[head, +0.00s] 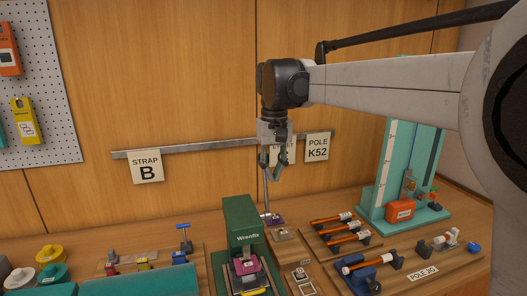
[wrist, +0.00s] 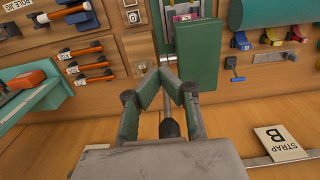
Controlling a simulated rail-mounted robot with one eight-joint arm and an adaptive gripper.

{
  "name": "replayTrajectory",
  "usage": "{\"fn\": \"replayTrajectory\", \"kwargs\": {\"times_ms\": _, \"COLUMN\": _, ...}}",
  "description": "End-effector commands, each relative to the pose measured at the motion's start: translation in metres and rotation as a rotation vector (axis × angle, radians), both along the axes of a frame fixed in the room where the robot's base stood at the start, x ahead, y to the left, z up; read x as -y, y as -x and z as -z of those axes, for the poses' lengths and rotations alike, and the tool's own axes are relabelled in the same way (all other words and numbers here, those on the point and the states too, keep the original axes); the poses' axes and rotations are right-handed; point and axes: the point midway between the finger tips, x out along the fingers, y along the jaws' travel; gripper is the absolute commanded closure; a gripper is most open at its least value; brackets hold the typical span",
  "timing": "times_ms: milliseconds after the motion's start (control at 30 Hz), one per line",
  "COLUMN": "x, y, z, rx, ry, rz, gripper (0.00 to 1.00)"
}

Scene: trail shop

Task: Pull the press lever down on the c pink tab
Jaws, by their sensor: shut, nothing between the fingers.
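The press lever (head: 266,196) is a thin upright metal rod beside the press. Its dark grip (wrist: 170,128) shows between my finger linkages in the wrist view. My gripper (wrist: 166,70) is shut and empty, pointing down at the rod. Whether it touches the lever I cannot tell.
A wall rail (head: 210,148) with hanging labels runs behind my gripper. Orange-and-black tools (head: 343,237) and a teal stand (head: 412,150) are on the right. A teal roll (head: 140,283) and small colored clamps (head: 143,264) are on the left.

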Motion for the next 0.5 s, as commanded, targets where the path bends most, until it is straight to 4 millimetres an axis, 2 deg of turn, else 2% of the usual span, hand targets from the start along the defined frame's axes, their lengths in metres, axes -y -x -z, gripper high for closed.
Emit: {"fn": "replayTrajectory", "kwargs": {"times_ms": 500, "x": -0.009, "y": -0.028, "z": -0.006, "rx": 0.000, "ry": 0.000, "rz": 0.000, "gripper": 1.00}}
